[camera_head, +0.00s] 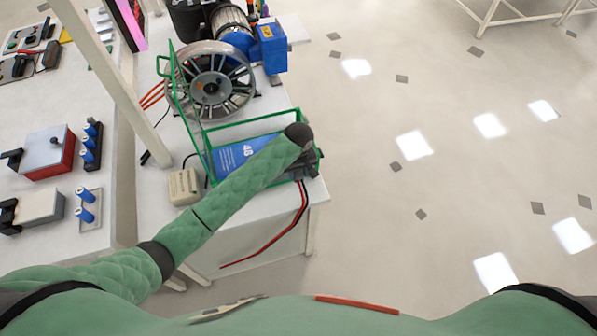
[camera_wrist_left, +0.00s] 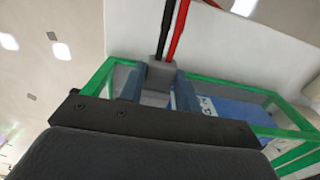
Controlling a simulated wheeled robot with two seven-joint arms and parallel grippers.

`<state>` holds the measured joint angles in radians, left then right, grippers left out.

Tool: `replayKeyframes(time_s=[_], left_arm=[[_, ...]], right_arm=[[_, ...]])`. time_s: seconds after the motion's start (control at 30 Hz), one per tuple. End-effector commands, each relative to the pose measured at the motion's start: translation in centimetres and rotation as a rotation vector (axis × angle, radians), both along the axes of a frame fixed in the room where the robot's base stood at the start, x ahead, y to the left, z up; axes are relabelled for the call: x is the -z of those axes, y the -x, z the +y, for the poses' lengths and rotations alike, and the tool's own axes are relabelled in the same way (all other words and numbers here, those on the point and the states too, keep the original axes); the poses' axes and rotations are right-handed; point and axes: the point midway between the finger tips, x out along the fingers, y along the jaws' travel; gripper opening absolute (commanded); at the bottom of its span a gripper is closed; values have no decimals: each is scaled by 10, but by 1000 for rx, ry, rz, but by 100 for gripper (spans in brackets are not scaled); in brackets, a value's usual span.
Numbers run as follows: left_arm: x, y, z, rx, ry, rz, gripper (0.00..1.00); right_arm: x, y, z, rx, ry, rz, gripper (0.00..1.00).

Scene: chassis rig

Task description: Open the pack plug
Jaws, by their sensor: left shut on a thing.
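The pack plug (camera_wrist_left: 160,71) is a small grey block with a black and a red cable (camera_wrist_left: 180,30) coming out of it. In the left wrist view it sits between the two blue-grey fingers of my left gripper (camera_wrist_left: 158,88), which is shut on it. In the head view my left gripper (camera_head: 311,162) is at the right end of the blue battery pack (camera_head: 232,153), mostly hidden by my forearm. I cannot tell whether the plug is still seated. The pack lies inside a green frame (camera_head: 240,121). My right gripper is not in view.
A spoked wheel (camera_head: 211,85) and a blue motor box (camera_head: 272,47) stand behind the pack. A beige box (camera_head: 184,187) sits left of it. A red cable (camera_head: 272,241) hangs over the bench's front edge. A side table (camera_head: 60,239) holds several blue cells. The floor at right is clear.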

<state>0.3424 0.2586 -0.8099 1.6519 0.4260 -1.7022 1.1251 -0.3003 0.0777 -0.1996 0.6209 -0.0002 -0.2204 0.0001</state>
Motion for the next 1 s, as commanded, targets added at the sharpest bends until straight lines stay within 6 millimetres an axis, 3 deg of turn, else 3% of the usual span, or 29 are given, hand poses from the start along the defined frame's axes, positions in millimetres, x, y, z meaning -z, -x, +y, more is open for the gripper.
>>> replayKeyframes(time_s=[0.17,0.4,0.67,0.7,0.77,0.8,1.0], left_arm=[[0,3,-1,0,0,0,0],[0,23,-8,0,1,0,0],[-1,23,-8,0,0,-1,0],[-1,23,-8,0,0,-1,38],[-1,23,-8,0,0,-1,50],[-1,23,-8,0,0,-1,55],[-1,23,-8,0,0,-1,55]], right_arm=[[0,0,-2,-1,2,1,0],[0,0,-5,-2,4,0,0],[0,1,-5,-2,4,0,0],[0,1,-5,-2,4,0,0],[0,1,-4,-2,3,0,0],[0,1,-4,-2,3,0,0],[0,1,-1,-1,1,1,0]])
